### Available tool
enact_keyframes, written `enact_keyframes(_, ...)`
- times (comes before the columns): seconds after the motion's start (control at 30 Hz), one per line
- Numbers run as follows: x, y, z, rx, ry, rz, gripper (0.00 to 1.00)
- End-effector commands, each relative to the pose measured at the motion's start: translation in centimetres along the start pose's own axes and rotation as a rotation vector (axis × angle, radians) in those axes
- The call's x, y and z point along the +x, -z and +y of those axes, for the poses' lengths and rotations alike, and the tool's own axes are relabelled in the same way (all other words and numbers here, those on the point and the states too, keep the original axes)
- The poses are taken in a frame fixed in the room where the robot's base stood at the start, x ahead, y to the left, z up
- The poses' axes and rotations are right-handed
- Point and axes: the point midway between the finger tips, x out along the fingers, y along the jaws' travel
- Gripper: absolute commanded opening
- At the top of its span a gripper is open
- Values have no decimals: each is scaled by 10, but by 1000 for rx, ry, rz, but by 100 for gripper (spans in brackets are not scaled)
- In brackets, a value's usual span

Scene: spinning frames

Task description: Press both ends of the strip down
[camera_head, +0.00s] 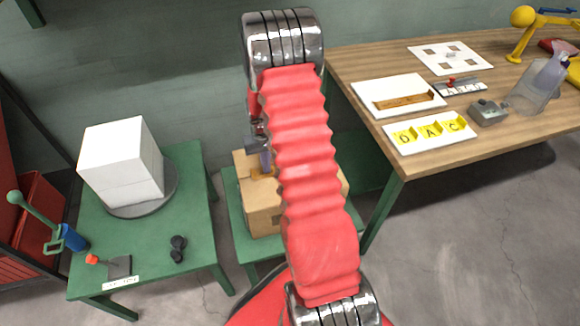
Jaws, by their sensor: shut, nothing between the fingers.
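A tan cardboard box (263,205) stands on the middle green table, partly hidden behind my red arm. A small orange-tan piece, possibly the strip (260,174), shows on its top; its ends are hidden or too small to make out. My gripper (266,163) shows only in part, left of the arm, pointing down at the box top. It is shut and holds nothing. I cannot tell whether it touches the box. A brown bar (405,101) lies on a white board on the wooden table.
A white cube (121,165) sits on a grey round plate on the left green table (195,215), with small dark and red items in front. The wooden table (440,160) at right holds yellow letter tiles (431,132), a grey device (488,113) and a yellow lamp (523,17).

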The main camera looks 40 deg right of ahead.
Motion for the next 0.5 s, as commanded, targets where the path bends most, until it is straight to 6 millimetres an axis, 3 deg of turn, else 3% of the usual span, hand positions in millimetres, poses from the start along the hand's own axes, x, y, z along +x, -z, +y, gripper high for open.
enact_keyframes(0.5, -8, 1, 0, 0, 0, 3, 0)
